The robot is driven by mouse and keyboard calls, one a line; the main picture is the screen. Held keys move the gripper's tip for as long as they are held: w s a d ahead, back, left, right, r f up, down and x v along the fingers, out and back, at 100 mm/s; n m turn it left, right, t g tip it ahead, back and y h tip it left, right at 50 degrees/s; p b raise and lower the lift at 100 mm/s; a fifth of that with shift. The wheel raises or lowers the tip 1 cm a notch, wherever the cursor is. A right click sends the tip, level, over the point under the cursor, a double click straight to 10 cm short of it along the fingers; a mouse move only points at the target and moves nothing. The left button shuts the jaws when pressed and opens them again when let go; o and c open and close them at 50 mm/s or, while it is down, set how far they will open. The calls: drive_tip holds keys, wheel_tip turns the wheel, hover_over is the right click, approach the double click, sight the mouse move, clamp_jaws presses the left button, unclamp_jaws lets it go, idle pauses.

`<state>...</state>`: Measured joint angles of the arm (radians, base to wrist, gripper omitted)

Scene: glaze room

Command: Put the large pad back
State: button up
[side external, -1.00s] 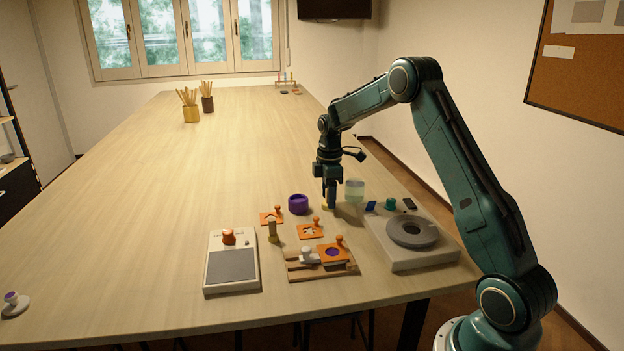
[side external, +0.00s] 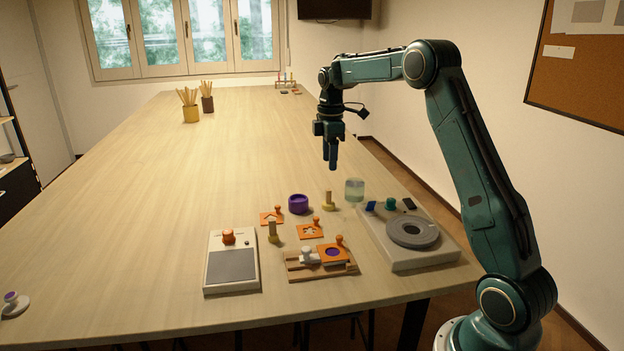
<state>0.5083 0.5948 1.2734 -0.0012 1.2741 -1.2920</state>
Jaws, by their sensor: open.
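My gripper (side external: 331,166) is open and empty, pointing down, raised above the table. Below it, a pad with an upright tan handle and a yellowish round base (side external: 328,205) stands on the table between the purple pot and the clear jar. A second, similar pad (side external: 273,233) stands upright farther left and nearer, beside the orange stencils. I cannot tell for certain from size which of the two is the large pad. The gripper is clear of both pads.
A purple pot (side external: 298,204), orange stencils (side external: 311,232) and a clear jar (side external: 354,190) stand close by. A wooden rack (side external: 302,273) holds knobbed pieces. A grey-disc machine (side external: 430,258) is on the right, a grey-panelled box (side external: 232,268) on the left. The far table is mostly clear.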

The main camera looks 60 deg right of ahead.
drive_tip(key=shift+r, duration=0.1)
idle(0.5)
drive_tip(key=s+a+r+m+t, duration=0.1)
drive_tip(key=s+a+r+m, duration=0.1)
drive_tip(key=s+a+r, duration=0.5)
drive_tip(key=s+a+r+m+t, duration=0.2)
drive_tip(key=s+a+r, duration=0.15)
drive_tip(key=a, duration=0.65)
drive_tip(key=s+a+f+m+t, duration=0.1)
drive_tip(key=s+a, duration=0.3)
drive_tip(key=s, duration=0.5)
drive_tip(key=s+a+f+m+t, duration=0.1)
drive_tip(key=s+a+f+m, duration=0.2)
drive_tip(key=s, duration=0.6)
drive_tip(key=shift+s+a+f+m+t, duration=0.3)
drive_tip(key=shift+a+m, duration=0.2)
drive_tip(key=shift+a, duration=0.55)
